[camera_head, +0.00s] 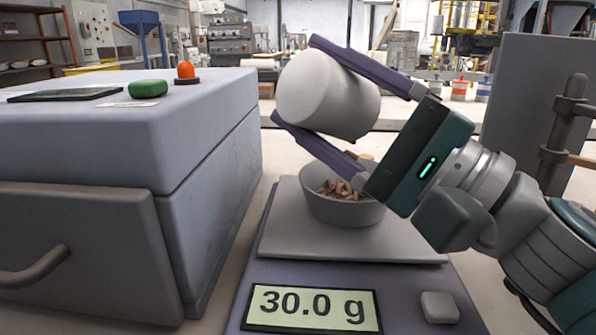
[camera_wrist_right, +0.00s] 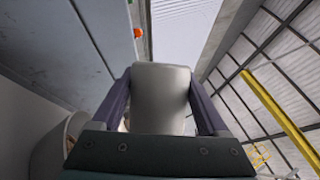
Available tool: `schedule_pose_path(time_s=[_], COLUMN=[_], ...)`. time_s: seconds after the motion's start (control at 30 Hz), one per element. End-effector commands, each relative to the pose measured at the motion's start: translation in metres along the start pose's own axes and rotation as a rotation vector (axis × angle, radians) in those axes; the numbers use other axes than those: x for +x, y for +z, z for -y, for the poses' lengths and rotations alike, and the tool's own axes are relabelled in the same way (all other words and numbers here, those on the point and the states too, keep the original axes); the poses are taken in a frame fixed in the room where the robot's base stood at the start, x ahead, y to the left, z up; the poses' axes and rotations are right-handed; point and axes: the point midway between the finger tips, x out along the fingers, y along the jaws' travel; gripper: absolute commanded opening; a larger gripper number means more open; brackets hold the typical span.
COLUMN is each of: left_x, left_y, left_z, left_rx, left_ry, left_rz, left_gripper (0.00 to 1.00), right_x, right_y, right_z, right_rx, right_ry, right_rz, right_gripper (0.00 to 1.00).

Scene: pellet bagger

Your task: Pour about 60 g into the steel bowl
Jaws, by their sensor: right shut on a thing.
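The steel bowl (camera_head: 344,208) stands on the plate of a scale (camera_head: 290,240), with brown pellets (camera_head: 341,190) inside. The scale's display (camera_head: 312,309) reads 30.0 g. My right gripper (camera_head: 293,78) is shut on a light grey cup (camera_head: 325,95), held tilted above the bowl. The cup also shows between the fingers in the right wrist view (camera_wrist_right: 160,98). Its mouth and contents are hidden. A light brown bit (camera_head: 366,156) shows between the cup and the bowl. Part of the bowl's right rim is behind the gripper. My left gripper is in neither view.
A large grey machine (camera_head: 215,150) with a drawer handle (camera_head: 35,268) fills the left. On it are a green button (camera_head: 148,88) and an orange knob (camera_head: 186,72). A grey button (camera_head: 439,307) sits right of the display. A grey panel (camera_head: 530,90) and post stand at right.

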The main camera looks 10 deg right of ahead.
Motion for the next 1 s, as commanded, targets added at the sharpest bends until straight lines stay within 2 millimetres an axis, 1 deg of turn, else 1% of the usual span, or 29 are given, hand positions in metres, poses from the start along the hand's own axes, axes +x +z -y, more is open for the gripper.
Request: schedule_pose_path(time_s=[1.0], left_x=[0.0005], left_y=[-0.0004], left_z=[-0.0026], left_rx=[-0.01], left_ry=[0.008], left_rz=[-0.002], left_gripper=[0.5], right_x=[0.0], right_y=[-0.0016], right_z=[0.0025], right_rx=[0.044], right_ry=[-0.019], right_rz=[-0.013], right_gripper=[0.16])
